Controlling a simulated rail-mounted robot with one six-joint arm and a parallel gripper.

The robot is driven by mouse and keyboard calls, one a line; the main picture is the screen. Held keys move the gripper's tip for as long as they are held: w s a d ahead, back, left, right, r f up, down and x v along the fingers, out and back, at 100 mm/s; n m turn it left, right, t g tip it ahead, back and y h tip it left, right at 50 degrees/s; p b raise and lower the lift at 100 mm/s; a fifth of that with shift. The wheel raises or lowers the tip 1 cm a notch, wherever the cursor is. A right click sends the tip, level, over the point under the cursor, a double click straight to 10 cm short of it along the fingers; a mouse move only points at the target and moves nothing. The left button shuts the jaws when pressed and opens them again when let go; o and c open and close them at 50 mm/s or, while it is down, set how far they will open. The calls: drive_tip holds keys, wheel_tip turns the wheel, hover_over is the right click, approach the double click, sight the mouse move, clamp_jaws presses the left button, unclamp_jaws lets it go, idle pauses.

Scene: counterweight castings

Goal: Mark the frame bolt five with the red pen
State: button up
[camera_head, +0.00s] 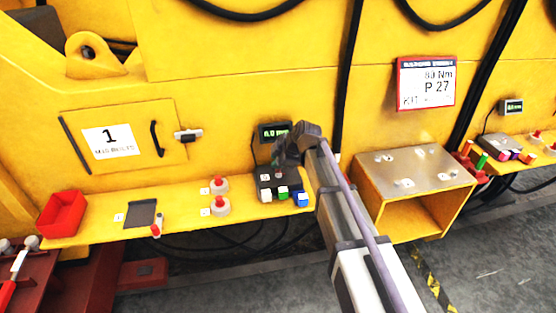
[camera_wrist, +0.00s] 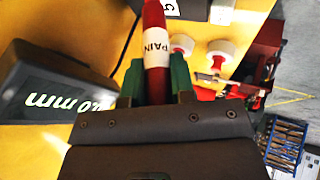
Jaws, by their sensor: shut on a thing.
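My gripper (camera_wrist: 157,88) is shut on the red pen (camera_wrist: 154,22), a red marker with a white label reading "PAIN". In the head view my gripper (camera_head: 281,165) hangs just above the dark pen block (camera_head: 268,182) on the yellow shelf. Green (camera_head: 283,191) and blue (camera_head: 302,198) caps stand at the block. I cannot tell if the pen is clear of the block. Bolts with small white tags sit on the steel top of the yellow box (camera_head: 425,165). Their numbers are too small to read, so I cannot pick out bolt five.
A "0.0 mm" display (camera_head: 275,131) stands behind the pen block; it is close at left in the wrist view (camera_wrist: 58,98). White round pieces with red tops (camera_head: 220,206), a grey plate (camera_head: 140,213) and a red bin (camera_head: 64,212) are farther left. My arm crosses before the yellow box.

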drive_tip(key=shift+r+p, duration=2.8)
drive_tip(key=shift+r, duration=0.2)
drive_tip(key=shift+f, duration=0.1)
